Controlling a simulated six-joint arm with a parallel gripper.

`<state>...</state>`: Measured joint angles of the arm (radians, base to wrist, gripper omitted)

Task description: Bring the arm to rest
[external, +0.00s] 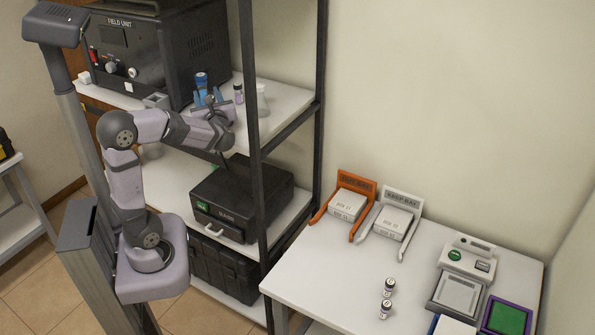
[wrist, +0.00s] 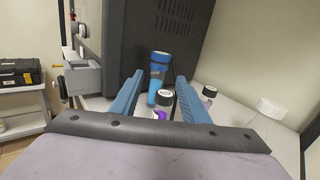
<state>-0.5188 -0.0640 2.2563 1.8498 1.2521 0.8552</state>
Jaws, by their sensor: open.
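My gripper (external: 212,100) is at the upper shelf, in front of the dark field unit. In the wrist view its two blue fingers (wrist: 160,82) are spread apart. A small vial with a dark cap (wrist: 165,98) and a purple mark shows in the gap between the fingers, with a visible space on each side. I cannot tell how deep between them it stands. A blue cylinder (wrist: 159,68) stands upright behind the vial; it also shows in the external view (external: 201,80). Nothing is gripped.
The field unit (external: 160,52) stands close behind my gripper. Another dark-capped vial (wrist: 209,92) and a white cup (wrist: 270,107) stand to the right on the shelf. A dark shelf post (external: 252,130) rises nearby. The table (external: 335,265) holds trays, two vials and a scale-like device.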

